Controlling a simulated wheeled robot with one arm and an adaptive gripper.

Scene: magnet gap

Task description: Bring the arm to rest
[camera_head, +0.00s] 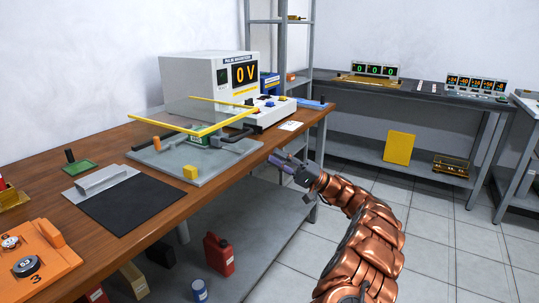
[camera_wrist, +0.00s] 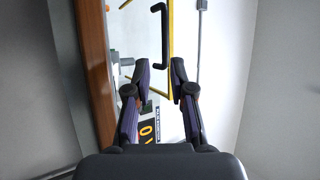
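My arm, in copper-coloured segments, reaches from the bottom right in the head view. My gripper (camera_head: 281,162) is just off the right edge of the wooden bench (camera_head: 135,135), pointing left. In the wrist view my gripper (camera_wrist: 160,68) shows two dark purple-grey fingers with a clear gap between the tips. Nothing is held between them. Beyond the fingertips in the wrist view are a black handle (camera_wrist: 163,38) and a yellow-edged panel.
A clear panel with yellow edges (camera_head: 190,114) stands over a grey plate (camera_head: 178,165) on the bench. A pulse magnetizer (camera_head: 205,82) reading 0 V is behind it. A red can (camera_head: 219,255) is below. A dark bench (camera_head: 420,93) stands at the back. Tiled floor (camera_head: 440,230) is free at right.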

